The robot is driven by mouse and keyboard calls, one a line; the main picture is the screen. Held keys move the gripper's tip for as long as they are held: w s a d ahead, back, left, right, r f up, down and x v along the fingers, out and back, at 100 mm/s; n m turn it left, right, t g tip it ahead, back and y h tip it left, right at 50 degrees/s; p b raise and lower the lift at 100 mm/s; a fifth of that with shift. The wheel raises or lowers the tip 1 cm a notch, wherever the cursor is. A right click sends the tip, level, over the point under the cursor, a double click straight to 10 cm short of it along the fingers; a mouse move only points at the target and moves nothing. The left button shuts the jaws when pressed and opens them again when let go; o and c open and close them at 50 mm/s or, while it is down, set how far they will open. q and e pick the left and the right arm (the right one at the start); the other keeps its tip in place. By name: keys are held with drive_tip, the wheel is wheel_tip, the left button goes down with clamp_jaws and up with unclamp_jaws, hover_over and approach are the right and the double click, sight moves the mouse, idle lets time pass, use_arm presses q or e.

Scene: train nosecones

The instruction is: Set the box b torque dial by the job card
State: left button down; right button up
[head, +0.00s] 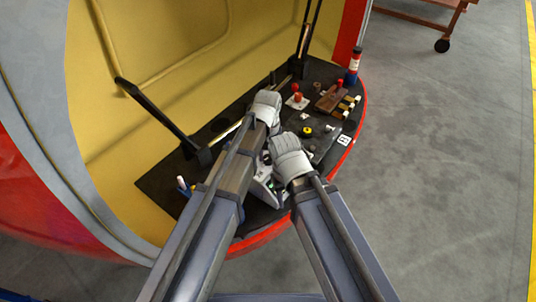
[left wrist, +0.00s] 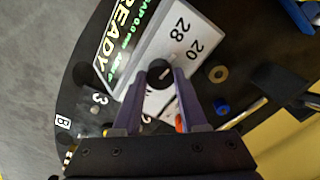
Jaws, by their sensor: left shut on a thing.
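In the left wrist view, the small round black torque dial (left wrist: 158,70) with a short white mark sits on a pale panel (left wrist: 184,31) printed with 20 and 28. The fingers of my left gripper (left wrist: 160,80) are closed on both sides of the dial. I cannot tell which number the mark faces. A black display (left wrist: 126,33) beside the panel reads READY and a gap value. In the head view, my left arm's white wrist part (head: 266,108) hides its fingertips. My right arm's wrist part (head: 291,155) shows, but its fingers are hidden. I cannot make out a job card.
A dark worktop (head: 167,186) with a red edge carries several small parts, a red knob (head: 297,87) and a brown block (head: 327,101). A B label (left wrist: 62,121), a washer (left wrist: 218,73) and a blue cap (left wrist: 222,106) lie near the panel.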

sight(268, 157)
use_arm(q)
drive_tip(key=shift+n, duration=0.6)
drive_tip(key=shift+c, duration=2.2)
unclamp_jaws()
drive_tip(key=shift+r, duration=0.1)
wheel_tip(268, 157, up, 8)
drive_tip(key=p, duration=0.8)
drive_tip(key=shift+f, duration=0.2)
